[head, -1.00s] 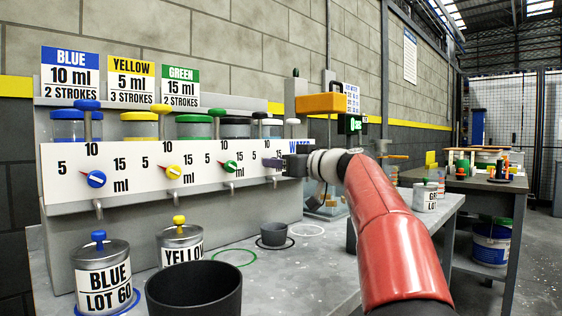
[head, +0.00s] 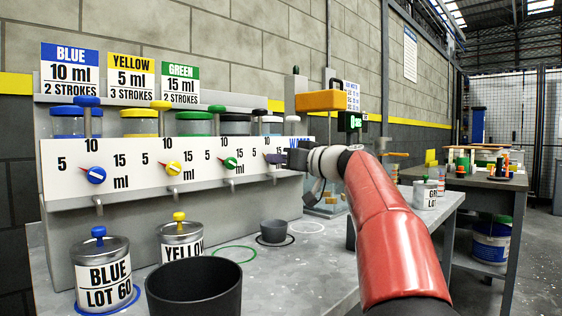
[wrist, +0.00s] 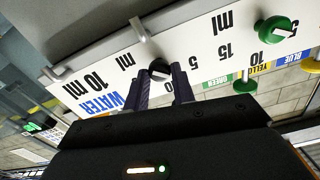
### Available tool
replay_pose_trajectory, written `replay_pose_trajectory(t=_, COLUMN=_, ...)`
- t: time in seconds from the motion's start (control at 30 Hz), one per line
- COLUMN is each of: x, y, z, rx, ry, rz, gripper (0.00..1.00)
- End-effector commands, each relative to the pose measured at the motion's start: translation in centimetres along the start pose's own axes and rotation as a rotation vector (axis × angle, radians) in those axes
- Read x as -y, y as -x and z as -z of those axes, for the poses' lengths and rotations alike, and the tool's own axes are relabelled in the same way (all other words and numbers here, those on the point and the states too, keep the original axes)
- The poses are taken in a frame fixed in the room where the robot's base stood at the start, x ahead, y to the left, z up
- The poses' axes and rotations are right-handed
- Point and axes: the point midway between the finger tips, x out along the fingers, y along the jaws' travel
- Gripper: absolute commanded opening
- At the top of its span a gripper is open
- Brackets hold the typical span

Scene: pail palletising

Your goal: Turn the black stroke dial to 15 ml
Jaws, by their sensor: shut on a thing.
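The black stroke dial (wrist: 159,66) sits on the white panel of the dispenser, between my two fingertips in the wrist view. A pale mark shows on its knob, but I cannot tell which number it points to. My gripper (wrist: 161,79) is shut on the dial, one finger on each side. A 5 shows beside the right finger; the dial's other numbers are partly hidden by the fingers. In the head view my gripper (head: 276,158) is at the right end of the panel and covers the dial.
Green (head: 230,163), yellow (head: 173,168) and blue (head: 96,175) dials are in a row to the left. Spouts stick out below the panel. Two lidded pails, a large dark bucket (head: 195,290) and a small grey cup (head: 274,231) stand on the bench below.

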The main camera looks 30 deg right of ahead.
Motion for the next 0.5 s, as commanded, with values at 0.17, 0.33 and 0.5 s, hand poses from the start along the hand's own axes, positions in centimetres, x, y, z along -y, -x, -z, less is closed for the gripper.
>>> replay_pose_trajectory(t=0.17, x=-0.05, y=-0.04, z=-0.09, rx=0.001, ry=-0.154, rz=0.000, gripper=0.02)
replay_pose_trajectory(t=0.33, x=-0.12, y=-0.02, z=-0.05, rx=0.001, ry=-0.316, rz=0.000, gripper=0.02)
replay_pose_trajectory(t=0.5, x=-0.15, y=-0.02, z=-0.03, rx=0.001, ry=-0.478, rz=-0.001, gripper=0.02)
